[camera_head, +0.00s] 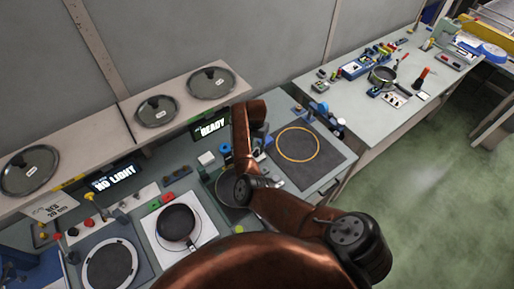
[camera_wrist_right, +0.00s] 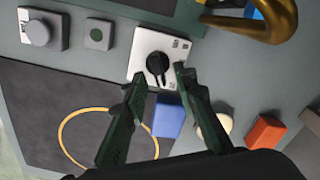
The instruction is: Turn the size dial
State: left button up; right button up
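A black pointer dial (camera_wrist_right: 157,63) sits on a white plate (camera_wrist_right: 145,42) with small dark markings, too small to read, in the right wrist view. It looks like the size dial, but I cannot confirm this from its label. My right gripper (camera_wrist_right: 158,76) is open, with its two dark green fingers apart and their tips at the near side of the plate, one to each side of the dial. I cannot tell whether they touch it. In the head view my right arm hides the gripper and the dial. My left gripper is not in view.
A grey knob (camera_wrist_right: 38,33) and a grey button box (camera_wrist_right: 97,34) stand left of the dial. A blue block (camera_wrist_right: 169,116) and an orange block (camera_wrist_right: 265,133) are close by. A dark mat (camera_head: 310,171) with a yellow ring lies to the right. A frying pan (camera_head: 176,224) stands left.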

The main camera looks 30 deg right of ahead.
jog(key=shift+c, duration=0.2)
grip_shut()
dwell(0.4)
